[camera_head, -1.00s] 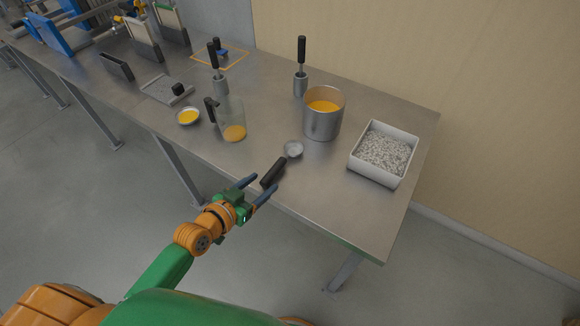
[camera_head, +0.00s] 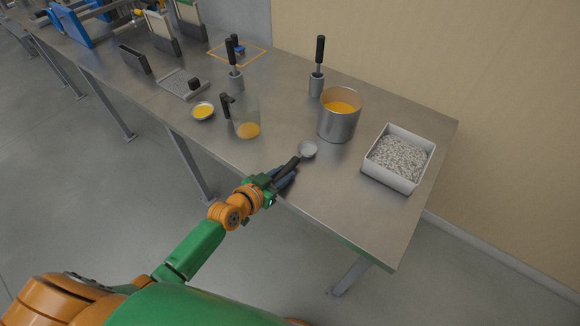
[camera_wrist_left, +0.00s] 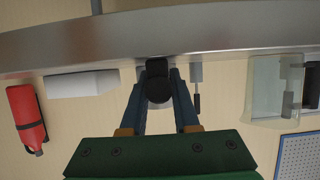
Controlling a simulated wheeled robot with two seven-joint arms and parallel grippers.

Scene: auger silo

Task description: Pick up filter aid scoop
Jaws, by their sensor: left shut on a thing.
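The filter aid scoop has a round metal bowl (camera_head: 308,149) and a black handle (camera_head: 293,164). It lies at the front edge of the metal table, its handle pointing toward me. My left gripper (camera_head: 283,174) is shut on the black handle, one finger on each side. My right gripper is not in view.
A white bin of pale granules (camera_head: 398,158) stands to the right. A metal pot of orange liquid (camera_head: 338,122) stands behind the scoop. A clear jug (camera_head: 246,117) and a small orange-filled dish (camera_head: 203,111) are to the left. The table (camera_head: 325,190) is bare right of the scoop.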

